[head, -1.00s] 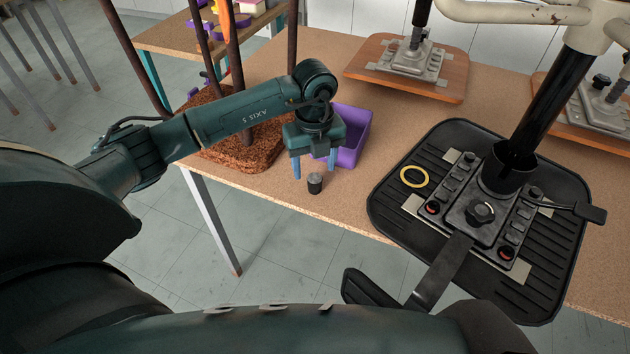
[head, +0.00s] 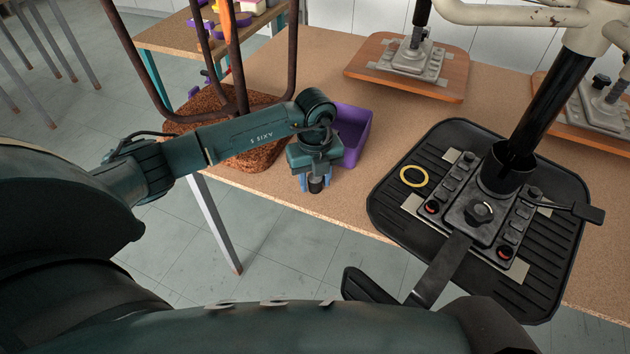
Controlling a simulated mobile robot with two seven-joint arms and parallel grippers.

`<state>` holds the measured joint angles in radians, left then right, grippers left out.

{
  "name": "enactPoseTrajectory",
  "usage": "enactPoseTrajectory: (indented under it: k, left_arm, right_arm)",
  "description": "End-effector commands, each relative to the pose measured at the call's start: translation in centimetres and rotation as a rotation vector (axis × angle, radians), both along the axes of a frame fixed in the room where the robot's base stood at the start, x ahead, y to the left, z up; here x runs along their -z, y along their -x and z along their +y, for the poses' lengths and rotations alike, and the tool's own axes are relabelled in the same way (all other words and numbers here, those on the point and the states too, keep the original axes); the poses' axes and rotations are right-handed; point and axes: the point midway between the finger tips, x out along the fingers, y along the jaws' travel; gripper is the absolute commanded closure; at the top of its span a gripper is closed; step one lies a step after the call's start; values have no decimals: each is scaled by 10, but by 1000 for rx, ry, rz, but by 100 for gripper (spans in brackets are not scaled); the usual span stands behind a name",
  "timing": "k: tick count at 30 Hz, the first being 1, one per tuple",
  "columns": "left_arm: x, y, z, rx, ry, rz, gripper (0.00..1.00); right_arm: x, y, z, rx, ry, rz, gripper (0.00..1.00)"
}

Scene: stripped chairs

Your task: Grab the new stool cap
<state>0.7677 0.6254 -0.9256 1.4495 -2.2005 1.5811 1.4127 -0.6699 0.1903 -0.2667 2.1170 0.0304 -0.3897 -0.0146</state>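The small dark stool cap (head: 316,185) with a grey top stands on the front edge of the chipboard table, in the head view. My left gripper (head: 315,183) reaches down over it from above. Its blue fingers are on either side of the cap, close against it, and look shut on it. The cap still appears to rest on the table. The gripper body hides part of the cap's upper side. My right gripper is not in view.
A purple bin (head: 352,135) stands right behind the gripper. A stripped chair with a brown seat (head: 235,120) lies to the left. A black chair mechanism (head: 480,215) with a yellow ring (head: 413,176) is on the right. The chipboard (head: 345,195) is clear between.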

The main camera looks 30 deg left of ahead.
Motion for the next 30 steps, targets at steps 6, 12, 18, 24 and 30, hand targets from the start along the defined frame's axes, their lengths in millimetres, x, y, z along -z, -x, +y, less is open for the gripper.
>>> enactPoseTrajectory:
  k: [6,12,18,24,30]
  left_arm:
    - [0,0,0,0,0,0,80]
    - [0,0,0,0,0,0,87]
    - [-7,-1,0,-1,0,-3,87]
    - [-42,-2,0,1,1,-7,87]
    - [-80,-1,0,0,0,-4,87]
  right_arm:
    - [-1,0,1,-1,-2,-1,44]
    - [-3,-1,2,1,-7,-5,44]
    - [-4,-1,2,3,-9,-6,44]
    - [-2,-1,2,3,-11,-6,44]
    - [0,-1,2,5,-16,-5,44]
